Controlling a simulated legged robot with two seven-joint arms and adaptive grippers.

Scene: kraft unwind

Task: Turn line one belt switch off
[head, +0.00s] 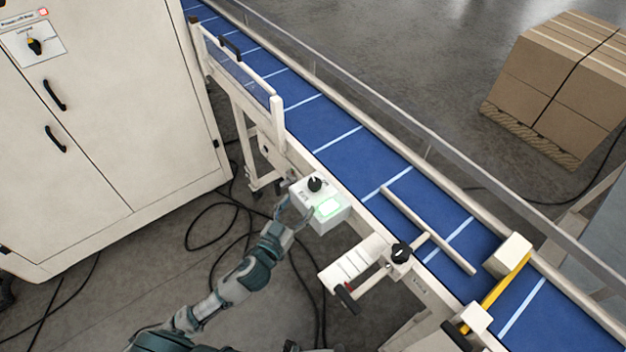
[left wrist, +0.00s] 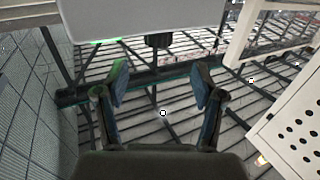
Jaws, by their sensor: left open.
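A small pale switch box (head: 335,217) is mounted on the near side of the blue belt conveyor (head: 350,150). It has a black rotary knob (head: 314,184) on top and a lit green lamp (head: 328,207) beside the knob. My left gripper (head: 290,211) is at the left side of the box, below the knob; contact cannot be told. In the left wrist view its two fingers (left wrist: 162,82) are apart with nothing between them. A pale panel (left wrist: 145,18) fills the top there, with a dark stub and a green glow at its lower edge. My right gripper is not in view.
A pale cabinet (head: 110,130) with its own knob (head: 36,46) stands at the left. A guide bracket with a black knob (head: 401,252) sits right of the box. Black cables (head: 215,215) lie on the floor. Strapped cartons (head: 560,75) stand beyond the conveyor.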

